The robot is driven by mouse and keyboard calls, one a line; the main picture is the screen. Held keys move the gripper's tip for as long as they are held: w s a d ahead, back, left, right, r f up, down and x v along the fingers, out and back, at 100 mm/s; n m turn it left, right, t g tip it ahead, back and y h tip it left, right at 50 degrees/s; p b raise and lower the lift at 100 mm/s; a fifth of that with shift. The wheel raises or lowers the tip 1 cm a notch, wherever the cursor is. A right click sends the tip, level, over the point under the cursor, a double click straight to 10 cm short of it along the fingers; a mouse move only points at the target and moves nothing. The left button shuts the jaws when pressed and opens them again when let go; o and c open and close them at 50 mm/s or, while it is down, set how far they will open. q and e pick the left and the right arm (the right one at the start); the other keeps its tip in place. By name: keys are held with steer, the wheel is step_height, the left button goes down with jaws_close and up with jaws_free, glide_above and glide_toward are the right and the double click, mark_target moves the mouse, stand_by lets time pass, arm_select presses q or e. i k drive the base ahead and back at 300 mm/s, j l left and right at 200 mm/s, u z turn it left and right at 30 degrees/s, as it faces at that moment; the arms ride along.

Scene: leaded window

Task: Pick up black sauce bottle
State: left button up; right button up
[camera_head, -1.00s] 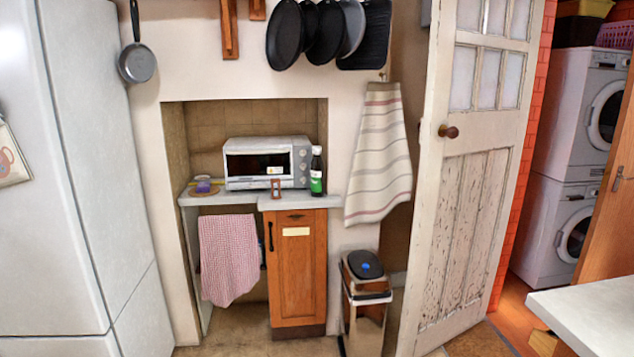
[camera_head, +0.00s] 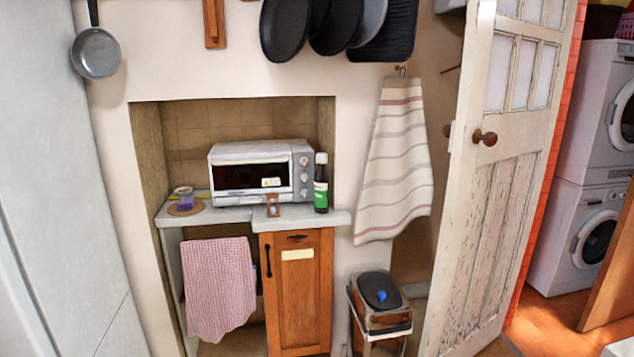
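The black sauce bottle (camera_head: 321,184) stands upright on the grey counter (camera_head: 335,217), near its right end. It is dark with a green label and a pale cap. It stands just right of the white toaster oven (camera_head: 250,172). Neither of my grippers shows in the head view, so whether they are open or shut cannot be seen.
A small wooden item (camera_head: 273,206) stands in front of the oven. A purple item on a round board (camera_head: 185,209) lies at the counter's left. The alcove walls close in the counter. A bin (camera_head: 380,302) stands right of the wooden cabinet (camera_head: 297,290), near the open door (camera_head: 487,200).

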mark_target(321, 173)
steer(key=i+j, duration=0.45)
steer(key=i, duration=0.2)
steer(key=i+j+z, duration=0.1)
steer(key=i+j, duration=0.3)
steer(key=i, duration=0.3)
steer(key=i+j, duration=0.5)
steer(key=i, duration=0.15)
steer(key=l+z, duration=0.05)
